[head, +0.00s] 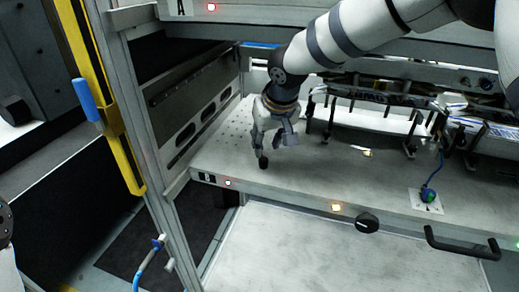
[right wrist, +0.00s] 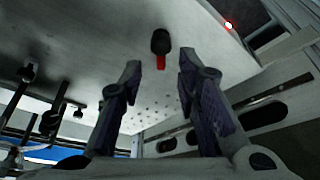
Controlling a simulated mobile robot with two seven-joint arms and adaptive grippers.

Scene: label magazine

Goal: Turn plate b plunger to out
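A small plunger with a black knob and a red section (right wrist: 160,43) stands on the pale metal plate (right wrist: 110,30) in the right wrist view. In the head view its dark knob (head: 263,163) shows near the plate's left front part. In the head view the right gripper (head: 273,145) points down at the plate, close behind the knob. Contact cannot be told. My left gripper is not in view.
A black round knob (head: 367,223) and a black handle (head: 462,243) are on the front edge. A blue cable connector (head: 429,194) stands to the right. Black brackets (head: 409,135) stand behind. A slotted side wall (head: 197,117) and a yellow post (head: 105,100) are left.

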